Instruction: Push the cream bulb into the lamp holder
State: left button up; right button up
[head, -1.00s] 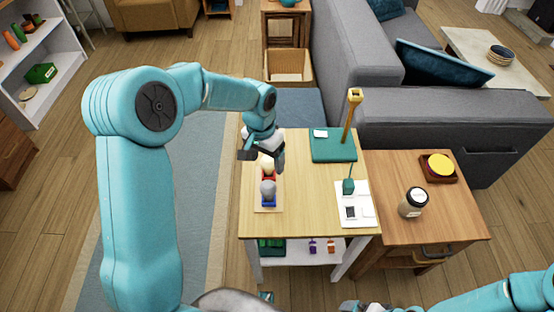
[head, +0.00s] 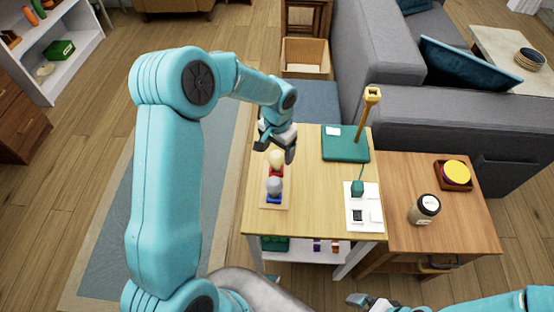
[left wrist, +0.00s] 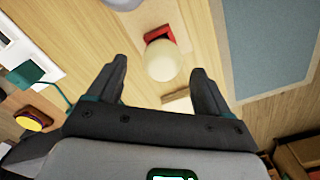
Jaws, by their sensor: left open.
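The cream bulb (head: 276,157) stands upright in a red stand (head: 276,171) on a small wooden board on the table. The left wrist view shows it (left wrist: 163,61) between and beyond my fingertips, with a gap on both sides. My left gripper (head: 275,151) is open and empty, just above and behind the bulb. The lamp holder seems to be the square yellow head (head: 372,94) on a slanted yellow post, rising from a green base (head: 343,144). My right gripper (head: 358,299) is partly visible at the bottom edge; its jaws are unclear.
A grey bulb (head: 274,184) in a blue stand is in front of the cream one. A white panel (head: 363,216) with a green corded block (head: 357,188) lies at the table's right. A jar (head: 424,209) stands on the brown side table. The middle of the light table is clear.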

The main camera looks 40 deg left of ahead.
aim_at(277, 161)
pick_arm(q)
notch_tip(277, 161, down, 5)
jog(key=shift+a+f, duration=0.15)
jog(key=shift+w+f, duration=0.1)
jog(key=shift+f, duration=0.35)
jog(key=c, duration=1.1)
